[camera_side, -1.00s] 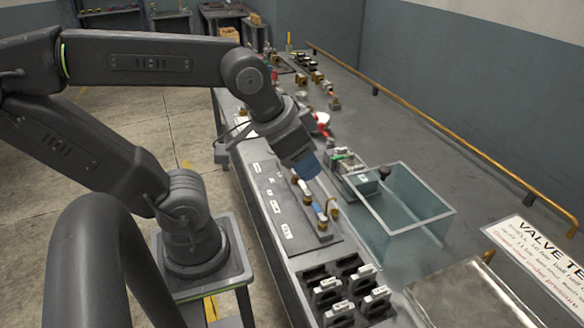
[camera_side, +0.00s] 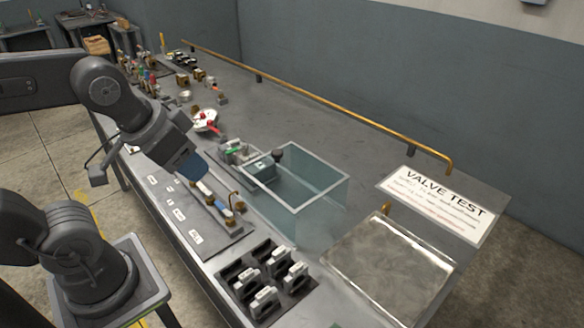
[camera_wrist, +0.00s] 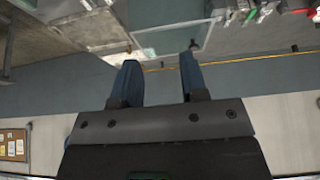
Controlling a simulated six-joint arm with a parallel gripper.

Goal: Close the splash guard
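A clear, glass-like box (camera_side: 325,190) with a pale rim, which I take to be the splash guard, stands mid-bench in the side view. It also shows at the top of the wrist view (camera_wrist: 178,36). I cannot tell whether it is open or closed. A black knob (camera_side: 278,155) shows at its back left. My gripper (camera_side: 192,168) is left of the box, close over a pipe fitting with a blue part (camera_side: 215,197); contact cannot be told. In the wrist view, my gripper's blue fingers (camera_wrist: 160,64) are apart with nothing seen between them.
A black tray (camera_side: 268,303) with several labelled parts lies in front. A metal plate (camera_side: 395,265) and a "VALVE TEST" sign (camera_side: 440,205) are to the right. A white dish with red parts (camera_side: 205,121) lies behind. A yellow rail (camera_side: 330,105) runs along the back edge.

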